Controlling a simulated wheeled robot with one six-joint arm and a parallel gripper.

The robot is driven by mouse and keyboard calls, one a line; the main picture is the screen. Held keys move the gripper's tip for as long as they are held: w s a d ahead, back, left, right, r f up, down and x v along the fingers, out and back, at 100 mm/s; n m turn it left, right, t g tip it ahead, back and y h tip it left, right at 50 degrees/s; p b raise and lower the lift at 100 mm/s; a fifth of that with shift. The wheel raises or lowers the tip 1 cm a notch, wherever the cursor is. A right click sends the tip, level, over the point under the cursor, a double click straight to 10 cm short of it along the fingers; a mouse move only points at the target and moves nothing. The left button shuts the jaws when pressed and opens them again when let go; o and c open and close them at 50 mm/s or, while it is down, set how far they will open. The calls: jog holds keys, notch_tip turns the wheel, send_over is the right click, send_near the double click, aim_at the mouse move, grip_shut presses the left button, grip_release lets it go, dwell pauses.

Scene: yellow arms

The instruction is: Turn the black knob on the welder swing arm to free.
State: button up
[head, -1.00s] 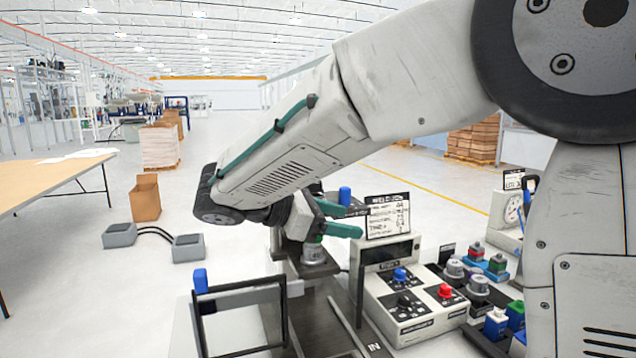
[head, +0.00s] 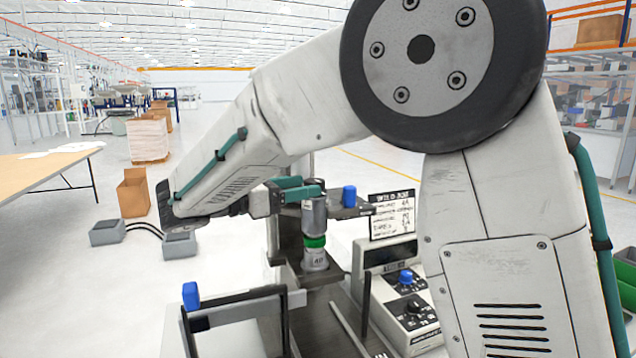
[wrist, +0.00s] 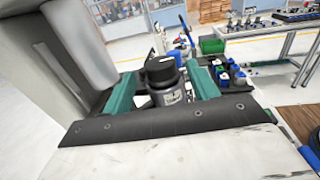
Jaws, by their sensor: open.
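In the wrist view, a black knob (wrist: 160,68) with a white pointer mark sits on top of a dark cylinder with a printed label. My gripper (wrist: 160,76) is open, with one teal finger on each side of the knob. I cannot tell whether either finger touches it. In the head view, my gripper (head: 300,188) is level with the top of a grey cylinder (head: 314,218), which stands above a green ring and a lower cylinder.
The control box (head: 408,312), with a blue knob (head: 405,277) and a sign (head: 392,216), is partly hidden by my arm. A dark frame with another blue cap (head: 190,295) stands in front at left.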

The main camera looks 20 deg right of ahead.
aim_at(317, 178)
jog(key=d, duration=0.5)
jog(key=shift+w+d, duration=0.2)
jog(key=shift+w, duration=0.1)
jog(key=shift+c, duration=0.3)
jog(key=c, duration=0.9)
jog(key=shift+c, duration=0.2)
jog(key=shift+a+t, duration=0.1)
jog(key=shift+t, duration=0.2)
jog(key=n+t+y, duration=0.1)
jog(key=n+t, duration=0.1)
jog(key=t, duration=0.1)
jog(key=n+t+y, duration=0.1)
jog(key=n+t, duration=0.1)
jog(key=t, duration=0.1)
jog(key=shift+w, duration=0.15)
jog(key=n+t+y, duration=0.2)
jog(key=n+t, duration=0.1)
jog(key=n+t+y, duration=0.1)
jog(key=t+y, duration=0.1)
jog(key=shift+w+a+n, duration=0.2)
jog(key=shift+w+n, duration=0.1)
jog(key=shift+y, duration=0.4)
